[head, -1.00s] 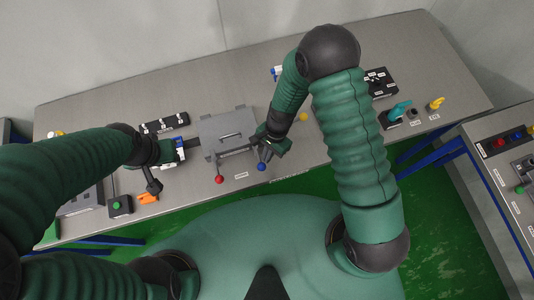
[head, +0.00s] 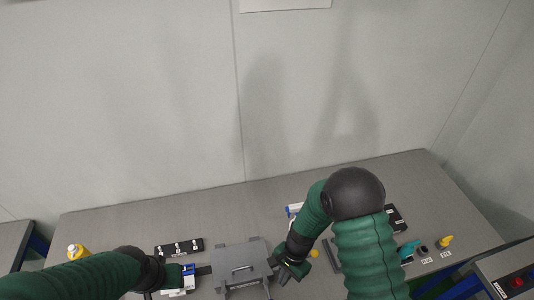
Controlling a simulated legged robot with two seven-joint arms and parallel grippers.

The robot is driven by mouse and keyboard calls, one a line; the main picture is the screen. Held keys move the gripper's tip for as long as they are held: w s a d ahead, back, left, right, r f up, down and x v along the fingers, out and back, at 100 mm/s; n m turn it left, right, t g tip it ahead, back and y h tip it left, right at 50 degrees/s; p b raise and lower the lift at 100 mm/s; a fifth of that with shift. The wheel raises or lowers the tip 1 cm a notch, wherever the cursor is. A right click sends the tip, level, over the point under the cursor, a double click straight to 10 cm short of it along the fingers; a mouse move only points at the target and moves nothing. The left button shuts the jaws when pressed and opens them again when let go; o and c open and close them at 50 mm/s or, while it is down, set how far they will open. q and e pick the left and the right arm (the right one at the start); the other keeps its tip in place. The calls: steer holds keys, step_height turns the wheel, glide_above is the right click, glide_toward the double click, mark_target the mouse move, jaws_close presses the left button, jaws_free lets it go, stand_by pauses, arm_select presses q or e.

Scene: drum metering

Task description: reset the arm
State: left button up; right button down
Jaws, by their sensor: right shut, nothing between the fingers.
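My right arm reaches in from the lower right. Its gripper (head: 282,277) is shut and empty beside the right edge of a grey box with a handle (head: 242,266). My left arm comes in from the lower left. Its gripper (head: 165,289) is at the bottom edge of the picture, left of the box, next to a blue and white item (head: 189,278). The left fingers are mostly hidden, and I cannot tell whether they are open.
The grey table (head: 115,228) runs along a bare wall (head: 140,100). A black switch strip (head: 180,246) lies left of the box. A yellow bottle (head: 77,251) is at far left. A teal item (head: 408,250) and a yellow item (head: 444,242) are at right.

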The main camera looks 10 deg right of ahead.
steer(key=s+d+n+t+h+b, duration=0.2)
steer(key=d+n+b, duration=0.7)
steer(key=b, duration=1)
steer(key=s+n+t, duration=0.1)
steer(key=s+t, duration=0.1)
steer(key=shift+s+d+f+n+b, duration=0.2)
steer(key=shift+s+d+n+b, duration=0.1)
